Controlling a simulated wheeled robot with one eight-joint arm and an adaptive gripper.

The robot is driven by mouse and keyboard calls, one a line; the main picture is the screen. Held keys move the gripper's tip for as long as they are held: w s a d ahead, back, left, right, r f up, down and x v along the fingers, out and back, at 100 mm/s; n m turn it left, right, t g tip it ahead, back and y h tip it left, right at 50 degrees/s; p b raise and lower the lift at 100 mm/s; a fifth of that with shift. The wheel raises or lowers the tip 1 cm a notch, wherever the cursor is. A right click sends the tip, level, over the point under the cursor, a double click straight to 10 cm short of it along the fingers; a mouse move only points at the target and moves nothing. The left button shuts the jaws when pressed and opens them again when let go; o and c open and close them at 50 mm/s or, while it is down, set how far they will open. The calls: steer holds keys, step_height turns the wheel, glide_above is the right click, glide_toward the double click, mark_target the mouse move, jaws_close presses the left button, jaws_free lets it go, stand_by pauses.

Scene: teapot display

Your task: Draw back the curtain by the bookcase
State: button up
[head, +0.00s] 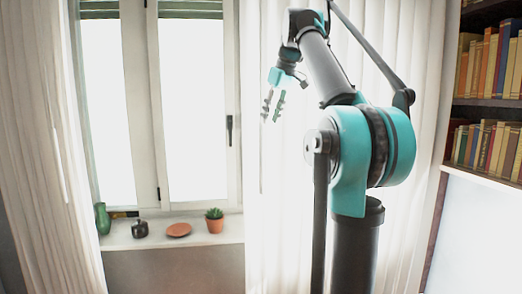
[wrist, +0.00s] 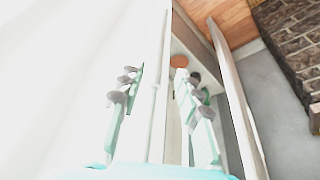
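The white pleated curtain by the bookcase (head: 427,150) hangs to the right of the window, partly hidden behind my arm. Its left edge meets the window's right frame. The bookcase (head: 486,105) stands at the far right. In the head view my gripper (head: 273,106) points down in front of the curtain's left part. In the wrist view my gripper (wrist: 159,94) has its two fingers well apart. A pale upright strip shows between them; I cannot tell whether it is curtain edge or window frame, or whether the fingers touch it.
The window (head: 192,110) has a sill (head: 125,240) holding a green vase (head: 103,218), a dark pot (head: 140,229), a terracotta dish (head: 178,230) and a potted cactus (head: 215,222). Another white curtain (head: 45,150) hangs at the left.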

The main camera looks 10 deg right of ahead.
mark_target(261, 149)
steer(key=x, duration=1.3)
steer(key=shift+w+a+f, duration=0.1)
steer(key=shift+c, duration=0.2)
jaws_close()
